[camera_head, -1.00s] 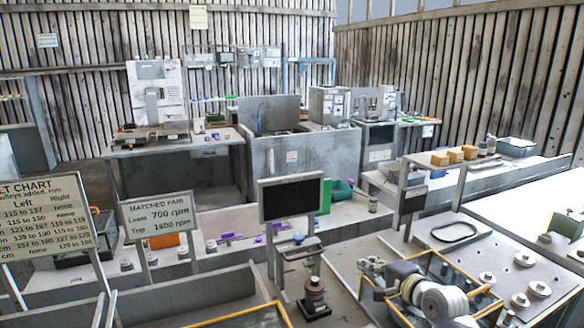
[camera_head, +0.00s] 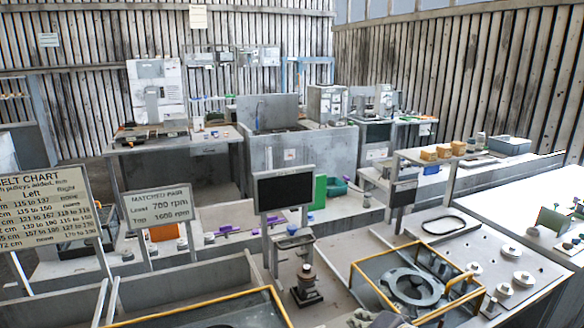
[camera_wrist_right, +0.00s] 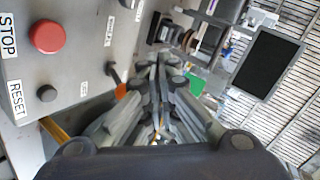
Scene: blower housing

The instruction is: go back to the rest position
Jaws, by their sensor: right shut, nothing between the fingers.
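My right gripper (camera_head: 368,318) shows at the bottom edge of the head view, partly cut off, in front of the yellow-edged tray. In the right wrist view the gripper's fingers (camera_wrist_right: 160,75) are together with nothing between them. My left gripper is in neither view.
The yellow-edged tray (camera_head: 362,278) holds a grey ring-shaped part (camera_head: 410,286). A small press-like stand (camera_head: 305,285) and a dark screen (camera_head: 285,191) stand left of it. A board with several pale discs (camera_head: 523,279) is to the right. A panel with a red STOP button (camera_wrist_right: 47,33) is close in the wrist view.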

